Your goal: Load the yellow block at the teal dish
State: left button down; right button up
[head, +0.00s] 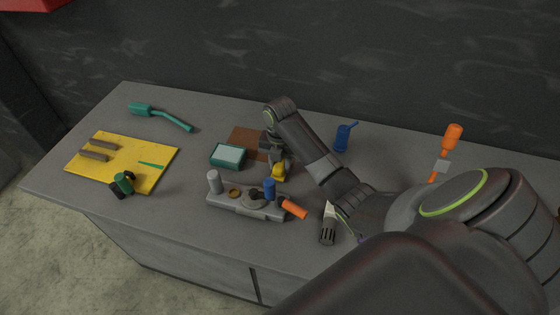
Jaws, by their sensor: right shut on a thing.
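The yellow block (279,173) shows in the head view below the fingers of my right gripper (276,162), near the middle of the table. My right gripper is shut on the block, and the fingers hide its upper part. I cannot tell whether the block touches the table. The teal dish (228,156), a small rectangular dish with a pale inside, stands left of the block, apart from it. My left gripper is out of view.
A brown mat (248,141) lies behind the dish. A grey tray with a blue cup and other parts (228,198) stands in front. A yellow board (117,147) with tools lies at left. A blue mug (342,138) stands at right. Table between board and dish is clear.

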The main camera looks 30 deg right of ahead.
jog(key=shift+f, duration=0.1)
jog(key=shift+f, duration=0.15)
jog(key=o, duration=0.9)
